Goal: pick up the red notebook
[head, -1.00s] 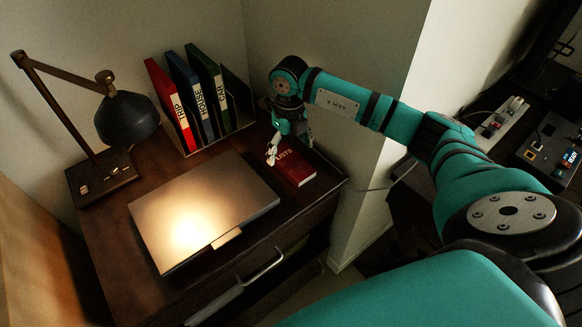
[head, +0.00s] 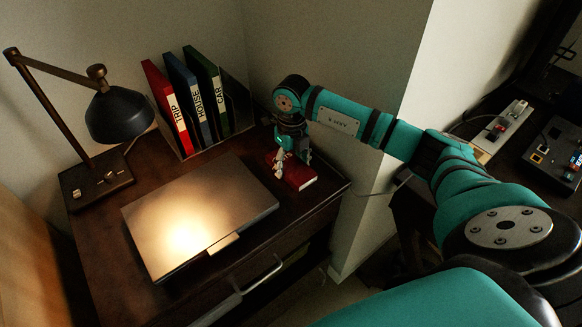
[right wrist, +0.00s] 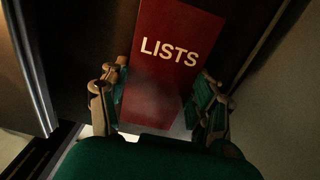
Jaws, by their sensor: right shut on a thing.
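The red notebook (head: 298,177) lies on the right part of the dark wooden desk, close to its right edge. In the right wrist view the notebook (right wrist: 168,75) shows its cover with the word LISTS, and its near end sits between my fingers. In the right wrist view the fingers of my right gripper (right wrist: 160,110) are on the notebook's two sides. I cannot tell any gap between the notebook and the desk. My left gripper is not in view.
A closed laptop (head: 200,215) lies left of the notebook. Red, blue and green binders (head: 196,100) stand in a holder behind it. A desk lamp (head: 120,115) stands at the left. A wall (head: 375,150) rises right of the desk, and a drawer handle (head: 262,272) sticks out in front.

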